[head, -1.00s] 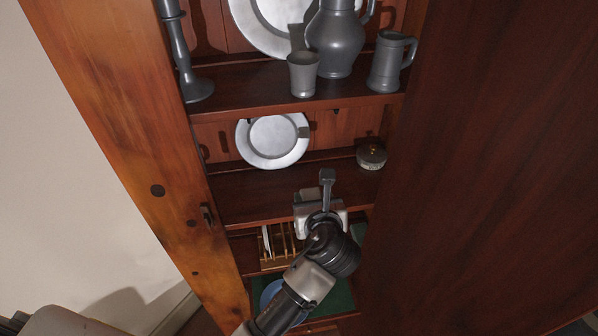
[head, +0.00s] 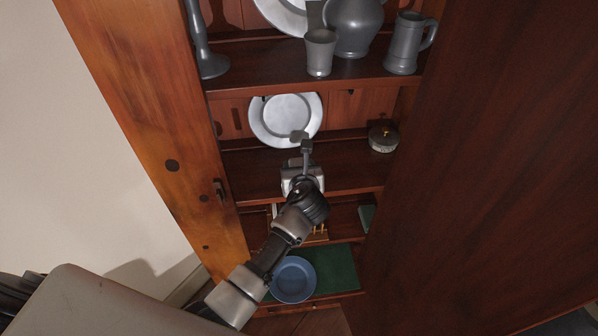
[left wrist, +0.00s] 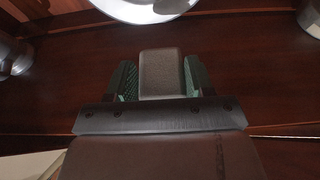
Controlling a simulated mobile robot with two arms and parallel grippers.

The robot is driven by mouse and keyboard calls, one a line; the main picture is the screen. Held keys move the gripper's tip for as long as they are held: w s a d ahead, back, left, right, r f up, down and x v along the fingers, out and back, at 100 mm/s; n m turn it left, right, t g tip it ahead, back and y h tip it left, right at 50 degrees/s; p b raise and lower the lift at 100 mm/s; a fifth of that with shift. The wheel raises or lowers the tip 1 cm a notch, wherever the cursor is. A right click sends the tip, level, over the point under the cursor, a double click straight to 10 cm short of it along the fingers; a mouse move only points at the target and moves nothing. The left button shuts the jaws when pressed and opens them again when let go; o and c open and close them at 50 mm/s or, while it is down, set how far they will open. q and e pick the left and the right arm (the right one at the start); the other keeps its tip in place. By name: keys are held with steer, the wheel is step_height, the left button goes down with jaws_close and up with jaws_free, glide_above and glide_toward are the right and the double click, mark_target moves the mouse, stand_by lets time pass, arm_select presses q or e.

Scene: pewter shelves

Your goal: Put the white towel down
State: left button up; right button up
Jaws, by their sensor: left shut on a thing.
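My left gripper (head: 305,150) is in front of the middle cupboard shelf (head: 345,175), just before a leaning pewter plate (head: 290,112). It is shut on a small grey, block-like thing (head: 299,135). In the left wrist view this grey thing (left wrist: 160,74) stands between the two green-lined fingers, above the dark shelf wood. I cannot tell whether it is the white towel; no clearly white cloth shows elsewhere. Whether it touches the shelf is also unclear. My right gripper is not in view.
A lidded round box (head: 383,138) stands at this shelf's right end. A pewter cup (head: 320,52), jug and mug (head: 408,45) stand on the shelf above. Below are a brass rack (head: 318,236) and a blue bowl (head: 293,281). A dark wooden panel (head: 480,180) bounds the right.

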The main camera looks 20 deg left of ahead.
arm_select(q)
steer(key=shift+f, duration=0.85)
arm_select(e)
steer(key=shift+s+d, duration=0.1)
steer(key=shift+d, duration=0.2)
arm_select(q)
steer(key=o, duration=1)
steer(key=shift+b+v, duration=1.4)
steer(key=shift+v, duration=4.65)
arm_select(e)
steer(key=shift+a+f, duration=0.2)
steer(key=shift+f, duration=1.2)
